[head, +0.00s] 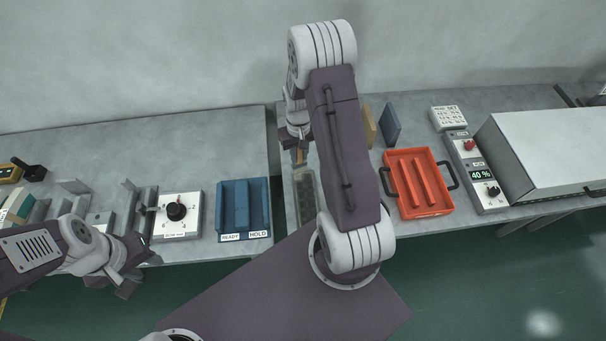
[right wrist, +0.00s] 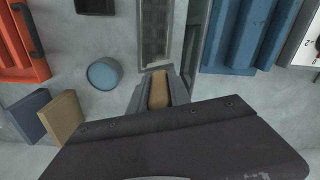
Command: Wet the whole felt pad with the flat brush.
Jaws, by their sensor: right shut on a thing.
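The felt pad (head: 306,192) looks like a dark grey, grid-marked strip in a pale frame, partly hidden by my right arm in the head view. It also shows in the right wrist view (right wrist: 156,30). My right gripper (head: 299,156) is over the pad's far end, shut on a tan piece, apparently the handle of the flat brush (right wrist: 158,90). The bristles are hidden, so I cannot tell whether they touch the pad. My left gripper (head: 138,275) is open and empty at the table's front edge, away from the pad.
A blue round dish (right wrist: 104,73) stands beside the pad. An orange tray (head: 418,183) with handles lies to the right, with tan (head: 369,125) and blue (head: 390,124) blocks behind. A blue two-slot holder (head: 243,208) and a dial box (head: 176,214) stand left.

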